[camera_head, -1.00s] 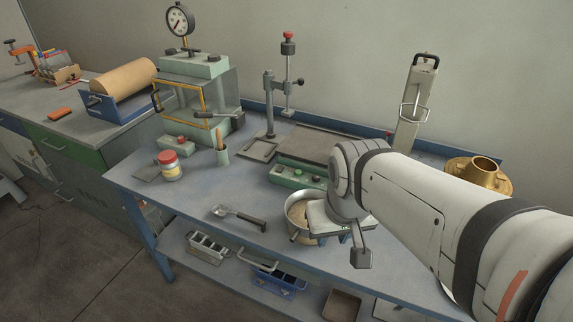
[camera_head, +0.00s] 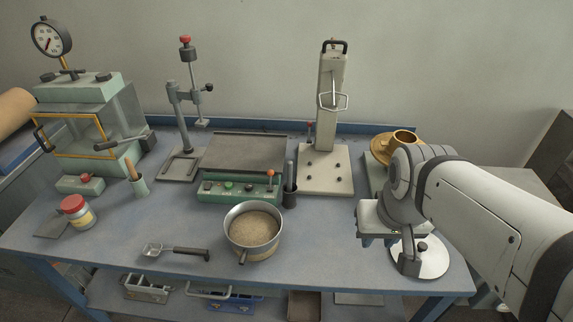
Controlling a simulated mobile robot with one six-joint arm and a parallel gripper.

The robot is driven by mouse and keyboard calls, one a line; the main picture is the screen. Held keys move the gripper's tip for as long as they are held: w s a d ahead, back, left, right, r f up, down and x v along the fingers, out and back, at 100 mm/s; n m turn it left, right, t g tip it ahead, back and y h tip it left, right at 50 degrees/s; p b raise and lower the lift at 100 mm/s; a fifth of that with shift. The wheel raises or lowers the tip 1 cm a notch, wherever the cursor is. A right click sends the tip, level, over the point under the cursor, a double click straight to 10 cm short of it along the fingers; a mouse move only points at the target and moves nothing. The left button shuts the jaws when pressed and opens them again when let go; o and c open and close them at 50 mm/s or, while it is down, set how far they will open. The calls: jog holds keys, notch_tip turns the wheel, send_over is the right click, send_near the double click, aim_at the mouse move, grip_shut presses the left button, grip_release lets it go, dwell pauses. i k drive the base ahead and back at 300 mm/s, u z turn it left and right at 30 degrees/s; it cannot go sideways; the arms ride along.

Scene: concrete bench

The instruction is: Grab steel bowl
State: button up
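A steel bowl (camera_head: 253,248) with grainy tan material inside stands upright near the front middle of the bench. A short dark piece sticks out at its lower front. My gripper (camera_head: 377,241) hangs to the right of the bowl, clearly apart from it, above the bench's front right part. The wrist hides most of the gripper, and the picture does not show whether its fingers are apart or what is between them.
A scoop (camera_head: 176,251) lies left of the bowl; a green control box (camera_head: 238,190) and dark cup (camera_head: 290,195) stand behind it. A pale round plate (camera_head: 432,262) lies beneath my wrist. A brass pot (camera_head: 403,138) stands behind my arm. A red-lidded jar (camera_head: 78,214) stands left.

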aim_at(253, 228)
jog(key=z, duration=1.3)
jog(key=k, duration=1.25)
jog(key=u, duration=0.75)
jog(key=i, duration=1)
